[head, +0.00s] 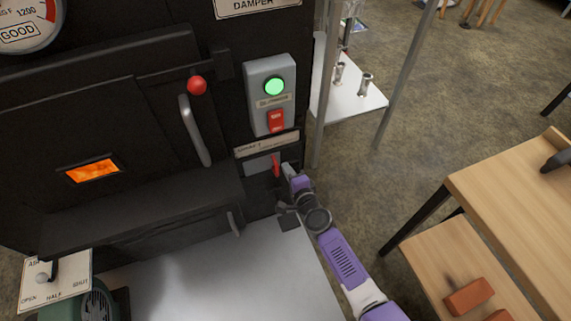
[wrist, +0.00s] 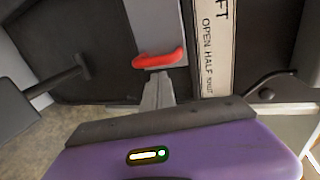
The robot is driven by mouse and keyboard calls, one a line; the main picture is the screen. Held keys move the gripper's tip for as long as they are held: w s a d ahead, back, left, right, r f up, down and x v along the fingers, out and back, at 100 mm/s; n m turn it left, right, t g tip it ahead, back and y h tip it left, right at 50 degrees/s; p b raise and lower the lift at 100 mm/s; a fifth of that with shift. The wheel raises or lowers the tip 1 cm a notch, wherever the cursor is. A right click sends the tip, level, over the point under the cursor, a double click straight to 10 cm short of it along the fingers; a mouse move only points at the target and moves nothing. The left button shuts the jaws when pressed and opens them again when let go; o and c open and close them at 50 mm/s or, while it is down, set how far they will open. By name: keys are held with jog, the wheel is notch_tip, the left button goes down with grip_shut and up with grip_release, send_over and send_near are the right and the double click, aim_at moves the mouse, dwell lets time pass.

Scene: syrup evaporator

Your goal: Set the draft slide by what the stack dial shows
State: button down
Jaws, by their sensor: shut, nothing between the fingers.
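The draft slide's red tab (head: 276,166) sits under the draft label (head: 266,144) on the black evaporator front. In the wrist view the red tab (wrist: 160,59) lies beside the word HALF on the label (wrist: 212,50), which reads OPEN, HALF, SHUT. My gripper (head: 287,171) is just right of the tab, and its shut, empty fingers (wrist: 159,82) point close to it in the wrist view. I cannot tell whether they touch. The stack dial (head: 25,27) is cut off at the upper left; a GOOD band and 1200 show, but its needle cannot be read.
Above the slide is a grey switch box (head: 271,95) with a lit green lamp and red switch. A door handle (head: 194,130) with a red knob is left of it. A white surface (head: 220,285) lies below. A wooden table (head: 520,195) stands right.

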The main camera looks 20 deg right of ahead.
jog(key=p+v, duration=0.1)
jog(key=v, duration=0.5)
jog(key=shift+a+f+p, duration=0.2)
jog(key=shift+a+p, duration=0.1)
jog(key=shift+p, duration=0.05)
jog(key=shift+s, duration=0.1)
